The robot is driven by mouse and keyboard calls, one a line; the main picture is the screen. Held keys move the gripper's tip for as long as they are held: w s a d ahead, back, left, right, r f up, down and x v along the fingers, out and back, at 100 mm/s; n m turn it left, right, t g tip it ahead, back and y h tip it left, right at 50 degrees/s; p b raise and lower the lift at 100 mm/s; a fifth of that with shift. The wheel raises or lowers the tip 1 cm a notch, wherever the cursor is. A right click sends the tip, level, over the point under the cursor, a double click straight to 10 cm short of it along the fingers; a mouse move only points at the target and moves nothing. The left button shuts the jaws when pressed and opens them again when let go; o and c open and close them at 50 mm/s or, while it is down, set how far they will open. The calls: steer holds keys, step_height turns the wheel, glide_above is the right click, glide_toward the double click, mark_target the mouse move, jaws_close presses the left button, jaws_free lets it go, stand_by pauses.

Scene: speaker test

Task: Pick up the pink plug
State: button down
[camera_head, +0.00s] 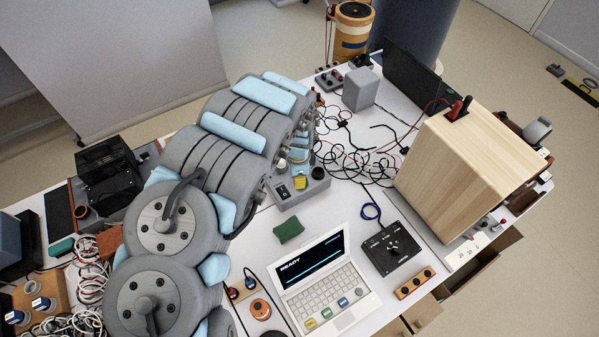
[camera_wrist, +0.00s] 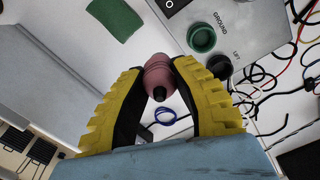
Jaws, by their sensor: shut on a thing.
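The pink plug (camera_wrist: 158,76) shows in the wrist view as a ribbed pink body with a dark tip toward the camera. My gripper (camera_wrist: 157,82) has yellow ridged fingers with dark inner pads, shut on the plug from both sides. The grey switch box (camera_wrist: 223,20) lies beyond the plug, with a rocker switch, a green socket marked GROUND and a black socket. Whether the plug's far end touches the box I cannot tell. In the head view my arm covers much of the scene beside this box (camera_head: 299,196), and I cannot make out the plug there.
A green pad (camera_head: 289,230) and a white laptop (camera_head: 324,281) lie in front of the box. Tangled cables (camera_head: 350,155) spread behind it, and a wooden cabinet (camera_head: 465,165) stands at right. A black knob box (camera_head: 393,250) sits right of the laptop.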

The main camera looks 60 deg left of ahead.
steer(key=s+d+r+p, duration=0.3)
steer(key=s+d+p, duration=0.1)
steer(key=d+p, duration=0.25)
steer(key=w+a+f+m+b, duration=0.2)
steer(key=w+a+m+b, duration=0.5)
steer(key=b, duration=1.4)
steer(key=shift+w+a+f+m+b, duration=0.2)
steer(key=shift+w+m+b, duration=0.15)
steer(key=shift+w+m, duration=0.8)
steer(key=shift+w+b, duration=0.2)
steer(key=shift+b, duration=0.3)
steer(key=b, duration=0.4)
steer(key=shift+w+a+f, duration=0.1)
steer(key=shift+a, duration=0.2)
